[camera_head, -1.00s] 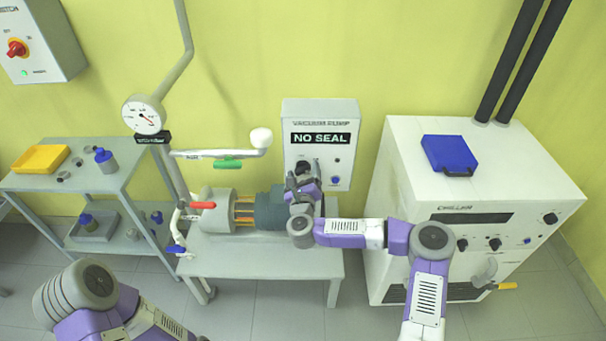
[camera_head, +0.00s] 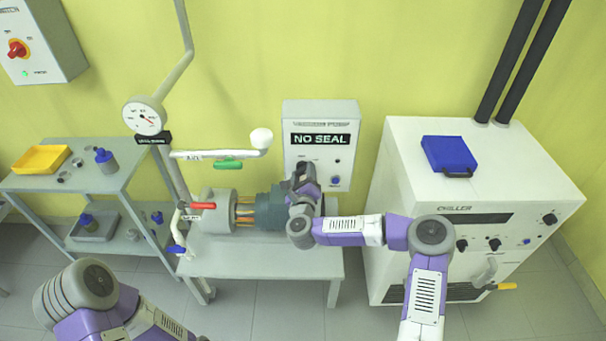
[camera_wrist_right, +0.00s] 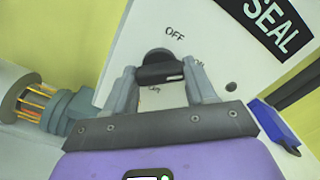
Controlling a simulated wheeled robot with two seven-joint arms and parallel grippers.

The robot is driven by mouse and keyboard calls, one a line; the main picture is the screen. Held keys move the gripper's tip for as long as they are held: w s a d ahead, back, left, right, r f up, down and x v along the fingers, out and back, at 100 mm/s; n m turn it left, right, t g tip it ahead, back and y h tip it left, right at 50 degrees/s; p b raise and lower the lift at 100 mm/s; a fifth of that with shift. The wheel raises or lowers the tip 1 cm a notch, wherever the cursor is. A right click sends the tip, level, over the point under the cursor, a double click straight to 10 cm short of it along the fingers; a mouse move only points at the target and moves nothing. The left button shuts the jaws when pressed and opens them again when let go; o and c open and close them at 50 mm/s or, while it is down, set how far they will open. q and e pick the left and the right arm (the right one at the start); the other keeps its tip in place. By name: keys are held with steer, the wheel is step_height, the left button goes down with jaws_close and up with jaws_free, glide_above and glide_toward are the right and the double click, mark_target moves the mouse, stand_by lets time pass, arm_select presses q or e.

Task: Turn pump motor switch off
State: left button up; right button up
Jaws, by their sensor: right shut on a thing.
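The vacuum pump control box (camera_head: 345,165) hangs on the wall with a "NO SEAL" sign (camera_head: 320,139). Its dark rotary switch knob (camera_wrist_right: 160,70) shows in the right wrist view, below the word "OFF". My right gripper (camera_wrist_right: 165,80) is shut on this knob, a grey finger on each side. In the head view the right gripper (camera_head: 305,175) is in front of the lower left of the box and mostly hides the knob. My left arm shows at the lower left; its gripper is not in view.
The pump motor (camera_head: 268,208) sits on a grey table (camera_head: 265,262) below the box. A white chiller (camera_head: 400,180) with a blue case (camera_head: 449,154) stands to the right. A shelf cart (camera_head: 105,180) stands at left. A white-knobbed lever (camera_head: 261,139) projects near the box.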

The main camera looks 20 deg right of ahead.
steer(key=n, duration=0.4)
steer(key=shift+r+n, duration=0.1)
steer(key=shift+n, duration=0.2)
steer(key=shift+d+n+b, duration=0.1)
steer(key=shift+n+b, duration=0.75)
steer(key=shift+n, duration=1.65)
steer(key=o, duration=1)
steer(key=shift+o, duration=0.2)
steer(key=v, duration=0.7)
steer(key=shift+s, duration=0.3)
